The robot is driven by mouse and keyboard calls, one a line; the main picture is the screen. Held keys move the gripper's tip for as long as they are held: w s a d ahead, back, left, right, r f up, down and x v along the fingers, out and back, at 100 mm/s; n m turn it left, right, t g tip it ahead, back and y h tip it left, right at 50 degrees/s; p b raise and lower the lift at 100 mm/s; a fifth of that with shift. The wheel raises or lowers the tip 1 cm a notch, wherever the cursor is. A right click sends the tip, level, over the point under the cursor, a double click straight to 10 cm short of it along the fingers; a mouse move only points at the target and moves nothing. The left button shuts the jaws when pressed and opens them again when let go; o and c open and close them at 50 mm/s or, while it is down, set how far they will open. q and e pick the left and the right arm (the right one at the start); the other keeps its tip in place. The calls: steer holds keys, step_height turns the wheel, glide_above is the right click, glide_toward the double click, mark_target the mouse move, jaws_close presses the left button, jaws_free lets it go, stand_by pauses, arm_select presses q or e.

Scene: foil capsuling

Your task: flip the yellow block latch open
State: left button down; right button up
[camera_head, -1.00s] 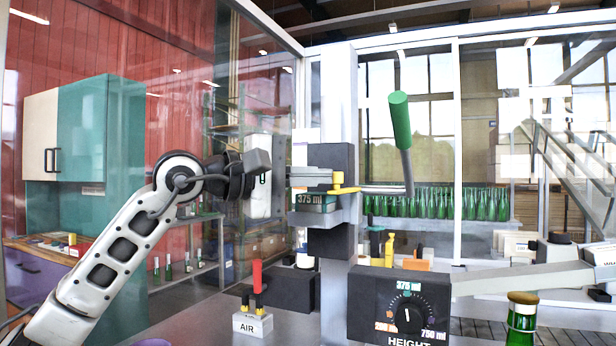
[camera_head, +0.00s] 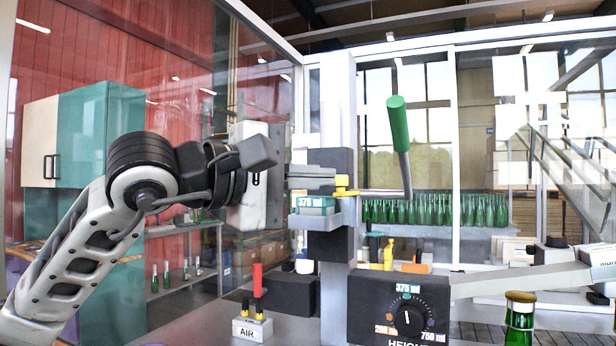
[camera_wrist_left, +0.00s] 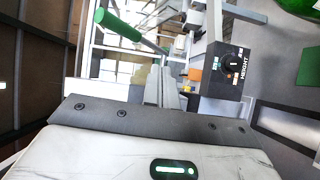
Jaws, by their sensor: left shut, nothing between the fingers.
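The yellow latch (camera_head: 346,193) is a small bar with a knob, on the grey bracket beside the dark block (camera_head: 338,162) of the upright column. The latch cannot be made out clearly in the left wrist view. My left gripper (camera_head: 332,178) comes in from the left with its fingers level and shut, nothing between them. Its tips are at the latch's left side, in front of the dark block; whether they touch cannot be told. The shut fingers also show in the left wrist view (camera_wrist_left: 163,75). My right gripper is not in view.
A green-handled lever (camera_head: 398,122) rises right of the latch. Green bottles (camera_head: 435,211) stand behind. A bottle (camera_head: 519,318) stands at front right.

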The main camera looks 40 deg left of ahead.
arm_select(q)
steer(key=shift+s+d+p, duration=0.35)
steer(key=shift+s+d, duration=0.85)
steer(key=shift+d, duration=0.15)
